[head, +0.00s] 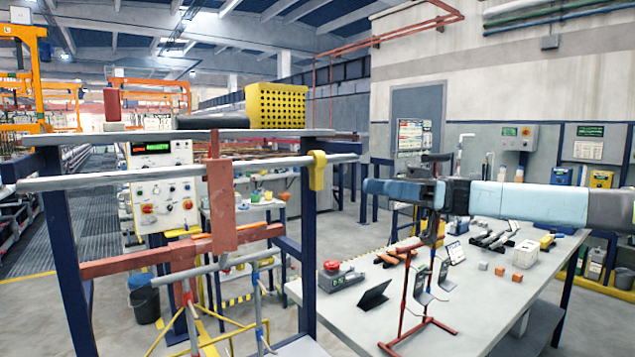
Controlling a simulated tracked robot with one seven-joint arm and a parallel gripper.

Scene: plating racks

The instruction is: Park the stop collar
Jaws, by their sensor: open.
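A yellow collar (317,171), likely the stop collar, sits around the grey horizontal rail (265,164) towards its right end. A short bare stretch of rail shows to the right of the collar. A red upright plate (221,195) crosses the rail farther left, apart from the collar. My gripper (375,188) is right of the collar and points left on my pale blue arm. It appears empty, with a visible gap in the picture between it and the collar. The jaw gap itself is hard to make out from this side.
A shelf (290,133) above the rail holds a yellow perforated box (276,106) and a dark roll (226,122). A red bar (170,252) crosses below the rail. A grey workbench (455,310) stands at right with a red stand (405,285) and several small items.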

